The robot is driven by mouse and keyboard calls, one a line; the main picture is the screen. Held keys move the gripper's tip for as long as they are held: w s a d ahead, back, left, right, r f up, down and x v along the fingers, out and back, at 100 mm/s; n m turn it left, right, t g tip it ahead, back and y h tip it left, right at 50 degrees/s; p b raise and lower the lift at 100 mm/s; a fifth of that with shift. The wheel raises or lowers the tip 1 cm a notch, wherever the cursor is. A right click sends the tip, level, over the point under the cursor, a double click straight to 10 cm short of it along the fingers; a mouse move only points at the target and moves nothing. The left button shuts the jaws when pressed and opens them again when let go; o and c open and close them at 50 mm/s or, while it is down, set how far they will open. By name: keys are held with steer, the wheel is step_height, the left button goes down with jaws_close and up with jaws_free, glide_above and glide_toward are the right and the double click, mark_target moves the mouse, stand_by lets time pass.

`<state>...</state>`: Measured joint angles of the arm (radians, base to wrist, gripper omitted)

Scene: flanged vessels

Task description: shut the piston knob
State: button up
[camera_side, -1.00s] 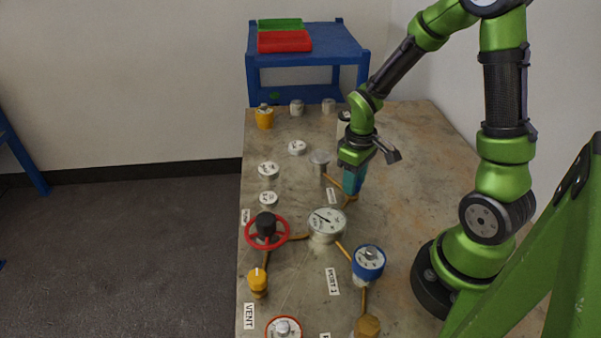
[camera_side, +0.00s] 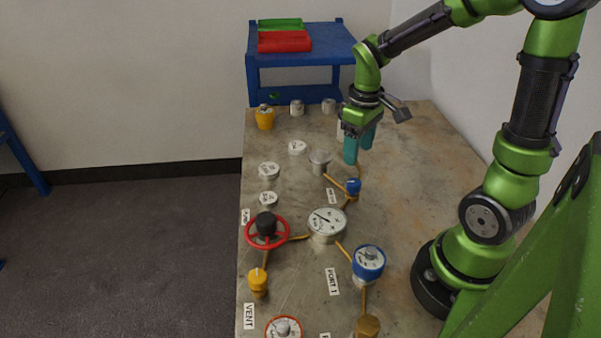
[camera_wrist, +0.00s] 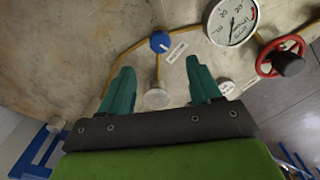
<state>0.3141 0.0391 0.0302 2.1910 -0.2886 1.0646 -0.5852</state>
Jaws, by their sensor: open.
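My gripper (camera_side: 359,147) is open and empty, pointing down above the bench, behind a small blue knob. In the wrist view its two teal fingers (camera_wrist: 160,72) are spread apart. The small blue knob (camera_side: 353,187) sits on the yellow pipe; in the wrist view it (camera_wrist: 160,42) lies beyond the fingertips, apart from them. A grey round-topped knob (camera_side: 320,160) stands at the pipe's far end, left of my gripper; in the wrist view it (camera_wrist: 157,96) shows between the fingers. No label naming the piston knob is readable, so I cannot tell which one it is.
A white dial gauge (camera_side: 326,223), a red handwheel (camera_side: 267,230), a larger blue-rimmed dial (camera_side: 368,262) and a yellow knob (camera_side: 258,281) stand nearer the front. Several small caps line the left side. A blue cart (camera_side: 300,65) stands behind.

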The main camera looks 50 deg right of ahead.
step_height(320, 180, up, 7)
steer(key=shift+r, duration=0.2)
stand_by(0.3)
steer(key=s+a+r+m+t+y, duration=0.1)
steer(key=s+a+r+m+t, duration=0.1)
steer(key=a, duration=0.4)
steer(key=s+a+r+m+t+y, duration=0.1)
steer(key=s+a+r+m+t, duration=0.1)
steer(key=a+t, duration=0.3)
steer(key=shift+s+a+r, duration=0.15)
steer(key=shift+s+a, duration=0.2)
steer(key=shift+s, duration=0.35)
